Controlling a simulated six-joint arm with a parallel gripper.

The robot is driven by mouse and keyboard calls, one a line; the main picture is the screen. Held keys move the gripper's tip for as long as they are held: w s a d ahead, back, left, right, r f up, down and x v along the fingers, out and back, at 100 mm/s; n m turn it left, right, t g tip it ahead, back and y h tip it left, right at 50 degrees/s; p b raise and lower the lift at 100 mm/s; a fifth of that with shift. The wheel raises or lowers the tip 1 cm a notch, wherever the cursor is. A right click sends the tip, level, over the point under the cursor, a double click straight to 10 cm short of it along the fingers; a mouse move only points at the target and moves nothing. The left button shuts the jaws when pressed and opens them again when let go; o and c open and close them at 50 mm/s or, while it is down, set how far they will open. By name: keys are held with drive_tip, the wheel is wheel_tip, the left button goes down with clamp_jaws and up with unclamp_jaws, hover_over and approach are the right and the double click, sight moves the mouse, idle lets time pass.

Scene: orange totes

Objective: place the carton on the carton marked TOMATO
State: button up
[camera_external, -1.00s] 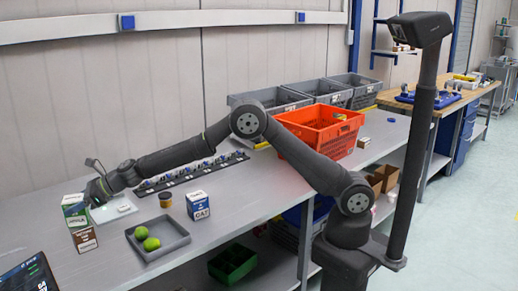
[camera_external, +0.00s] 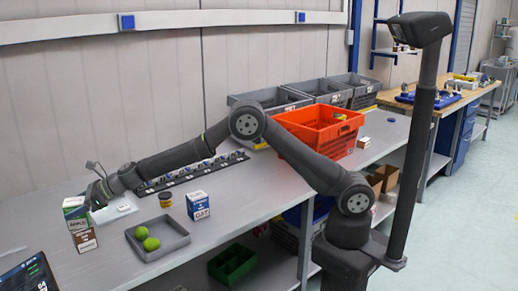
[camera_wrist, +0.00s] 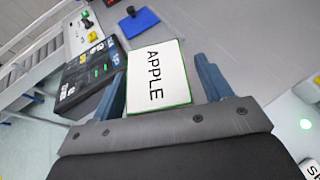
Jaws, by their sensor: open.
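A white carton with green edges, marked APPLE (camera_wrist: 158,75), is between the two blue fingers of my gripper (camera_wrist: 165,88) in the wrist view. A gap shows between it and the right finger; the left finger is very near it. My gripper is open. In the external view the green-and-white carton (camera_external: 75,213) sits on top of a brown-and-white carton (camera_external: 84,241) at the left of the bench. The lower carton's word is too small to read. My gripper (camera_external: 96,195) is right beside the upper carton, its fingers partly hidden.
A grey tray (camera_external: 174,244) with two green fruits, a blue-and-white carton (camera_external: 198,206) and a small brown jar (camera_external: 165,199) stand to the right. An orange tote (camera_external: 305,133) stands farther back. A dark screen (camera_external: 30,281) is front left.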

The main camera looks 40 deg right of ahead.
drive_tip(key=v, duration=1.2)
idle(0.4)
drive_tip(key=shift+x, duration=6)
